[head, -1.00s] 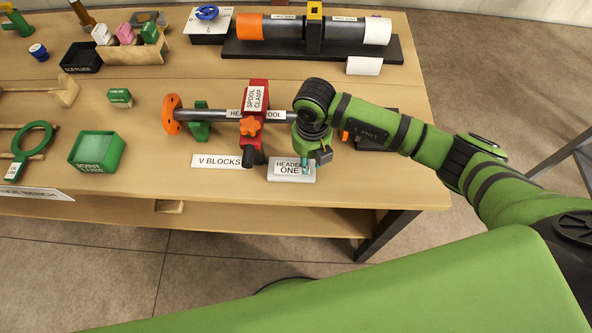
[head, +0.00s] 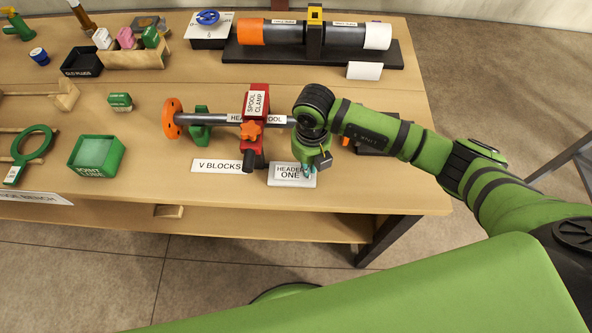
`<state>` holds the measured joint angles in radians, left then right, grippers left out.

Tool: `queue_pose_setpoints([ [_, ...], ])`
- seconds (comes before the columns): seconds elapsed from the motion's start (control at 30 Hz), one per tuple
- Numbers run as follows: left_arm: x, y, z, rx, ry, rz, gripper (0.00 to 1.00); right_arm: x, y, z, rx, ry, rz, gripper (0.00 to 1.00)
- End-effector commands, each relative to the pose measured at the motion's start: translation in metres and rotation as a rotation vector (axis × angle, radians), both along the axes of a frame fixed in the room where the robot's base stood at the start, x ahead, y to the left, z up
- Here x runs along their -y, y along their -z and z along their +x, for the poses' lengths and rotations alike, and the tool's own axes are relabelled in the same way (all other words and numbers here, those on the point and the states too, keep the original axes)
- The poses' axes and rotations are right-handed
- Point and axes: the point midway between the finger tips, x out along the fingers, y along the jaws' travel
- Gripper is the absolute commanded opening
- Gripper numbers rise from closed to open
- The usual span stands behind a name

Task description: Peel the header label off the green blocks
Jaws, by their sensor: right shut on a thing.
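The white "HEADER ONE" label (head: 288,172) lies on a pale plate at the table's front, right of the "V BLOCKS" card. My right gripper (head: 308,172) points down at the label's right part, shut on its edge as far as I can tell; the fingertips are small and partly hidden. The green V blocks carry the grey header spool (head: 217,118); one block (head: 200,130) shows by the orange flange, and any other is hidden behind the clamp or my arm. My left gripper is not in view.
A red spool clamp (head: 263,130) with an orange knob grips the spool. A "V BLOCKS" card (head: 219,166) lies in front. A green open box (head: 96,155) and a small green block (head: 119,101) are left. A pipe stand (head: 312,50) is behind.

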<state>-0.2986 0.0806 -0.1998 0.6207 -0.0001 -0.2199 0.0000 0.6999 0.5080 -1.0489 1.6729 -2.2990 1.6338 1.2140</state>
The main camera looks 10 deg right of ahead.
Motion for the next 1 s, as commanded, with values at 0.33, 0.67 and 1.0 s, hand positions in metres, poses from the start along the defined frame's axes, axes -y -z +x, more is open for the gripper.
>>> queue_pose_setpoints([
  [0.33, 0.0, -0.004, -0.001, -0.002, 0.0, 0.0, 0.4, 0.005, -0.004, -0.001, -0.002, 0.003, -0.009, 0.0],
  [0.67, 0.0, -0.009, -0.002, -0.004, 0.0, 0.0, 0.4, 0.005, -0.011, -0.001, -0.001, 0.002, -0.005, 0.0],
  [1.0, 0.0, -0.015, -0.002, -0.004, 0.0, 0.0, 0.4, 0.007, -0.018, -0.001, -0.001, 0.002, -0.004, 0.0],
])
